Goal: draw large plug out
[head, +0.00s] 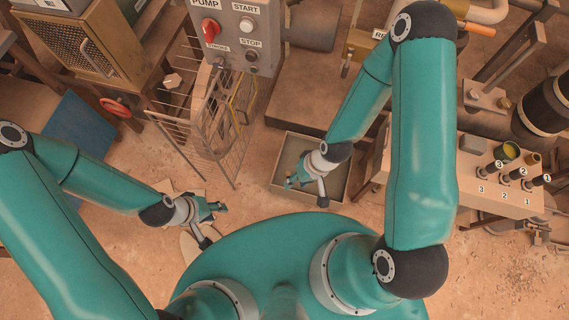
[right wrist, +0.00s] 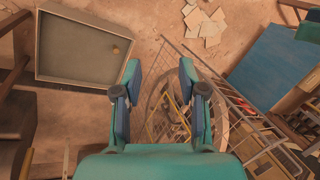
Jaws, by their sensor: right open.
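Several black plug-like pieces stand on a pale bench (head: 480,200) at the right of the head view, marked 3, 2 and 1: piece 3 (head: 493,168), piece 2 (head: 517,173) and piece 1 (head: 540,181). I cannot tell which, if any, is the large plug. My right gripper (head: 296,181) is open and empty above a shallow grey tray (head: 338,194), well left of the bench. Its two fingers stand apart in the right wrist view (right wrist: 159,76). My left gripper (head: 218,207) hangs over the floor at left; its jaws are too small to judge.
A grey pump control box (head: 240,35) is at the top. Bare floor lies at lower right.

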